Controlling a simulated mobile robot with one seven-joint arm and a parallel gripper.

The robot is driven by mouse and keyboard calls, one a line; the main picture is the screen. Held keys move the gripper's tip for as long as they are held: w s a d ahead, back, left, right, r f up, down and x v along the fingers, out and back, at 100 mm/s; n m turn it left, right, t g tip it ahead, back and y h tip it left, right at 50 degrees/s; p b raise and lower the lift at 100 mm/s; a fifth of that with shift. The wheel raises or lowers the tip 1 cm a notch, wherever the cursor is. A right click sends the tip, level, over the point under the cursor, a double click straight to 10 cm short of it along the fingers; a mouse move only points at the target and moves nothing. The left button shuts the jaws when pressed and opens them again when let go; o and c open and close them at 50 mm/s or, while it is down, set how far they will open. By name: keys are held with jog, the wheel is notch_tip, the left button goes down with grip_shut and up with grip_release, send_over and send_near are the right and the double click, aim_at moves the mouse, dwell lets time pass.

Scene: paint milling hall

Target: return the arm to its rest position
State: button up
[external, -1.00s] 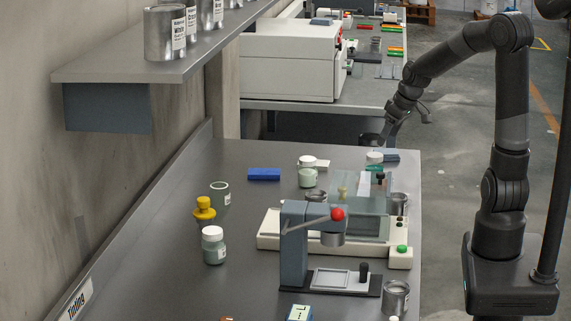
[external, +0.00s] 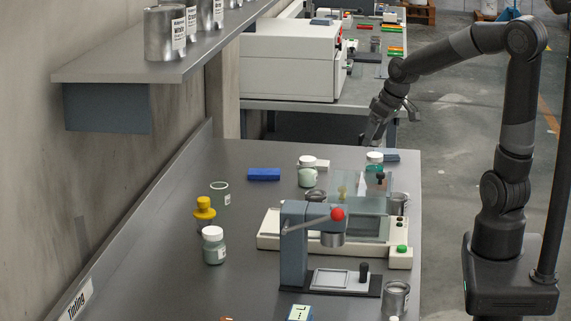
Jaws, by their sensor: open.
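My gripper (external: 372,135) is at the end of my dark arm (external: 470,45) in the external view. It hangs at the far right corner of the grey tinting bench (external: 150,235), pointing down and left. I see nothing held in it. Its fingertips are small and dark here. The arm rises from its base at the right, bends at a high elbow and reaches left and down to the gripper. A white-capped jar (external: 374,162) stands on the bench just below the gripper in the picture.
The bench holds a lever press (external: 294,245), a cream device with a clear guard (external: 270,235), several jars and a blue block (external: 264,174). A second bench with a white machine (external: 290,62) stands behind. A shelf (external: 100,70) with cans is at the left. Open floor lies right.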

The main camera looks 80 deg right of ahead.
jog(key=a+r, duration=0.4)
jog(key=a, duration=0.8)
jog(key=s+a+r+n+t+y, duration=0.1)
jog(key=s+a+n, duration=0.3)
jog(key=s, duration=0.8)
jog(key=a, duration=0.2)
jog(key=shift+s+a+r, duration=0.25)
jog(key=shift+s+a, duration=0.05)
jog(key=shift+s, duration=0.05)
